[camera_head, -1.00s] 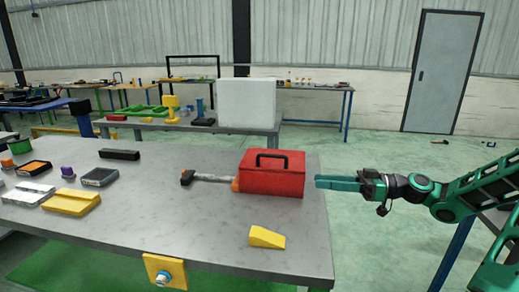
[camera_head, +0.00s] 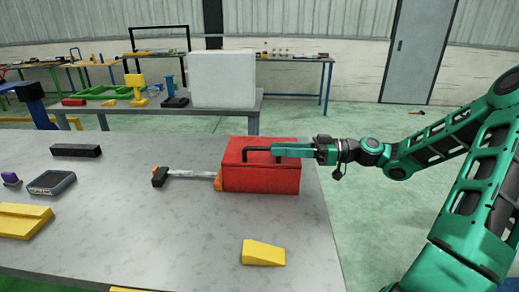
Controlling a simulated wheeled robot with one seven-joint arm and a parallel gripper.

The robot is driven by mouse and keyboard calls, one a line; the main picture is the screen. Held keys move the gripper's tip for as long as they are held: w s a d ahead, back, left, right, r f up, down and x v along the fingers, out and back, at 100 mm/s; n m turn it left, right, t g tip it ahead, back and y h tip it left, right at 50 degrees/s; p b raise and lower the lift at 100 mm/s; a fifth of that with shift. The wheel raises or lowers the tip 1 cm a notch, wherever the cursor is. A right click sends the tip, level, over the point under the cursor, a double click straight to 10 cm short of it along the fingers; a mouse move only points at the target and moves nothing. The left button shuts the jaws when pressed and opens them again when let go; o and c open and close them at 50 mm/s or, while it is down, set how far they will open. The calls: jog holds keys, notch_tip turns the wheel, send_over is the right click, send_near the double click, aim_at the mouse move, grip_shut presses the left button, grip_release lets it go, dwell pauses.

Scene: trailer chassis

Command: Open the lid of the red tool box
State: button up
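The red tool box (camera_head: 258,180) stands on the grey table near its right edge, with its lid down. Its black handle (camera_head: 248,153) rises from the lid and is partly covered by my gripper. My gripper (camera_head: 274,149) reaches in from the right, with its green fingers lying in front of or over the handle's right part. Whether the fingers touch the handle, and whether they are open or closed around it, I cannot tell from this side.
A hammer-like tool (camera_head: 188,175) lies left of the box, close against it. A yellow wedge (camera_head: 263,253) lies in front. A black bar (camera_head: 76,150), a dark grey case (camera_head: 51,182) and a yellow block (camera_head: 24,220) are further left. The table (camera_head: 150,235) is clear at front centre.

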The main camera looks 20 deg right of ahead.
aim_at(250, 148)
jog(key=shift+x, duration=2.95)
grip_shut()
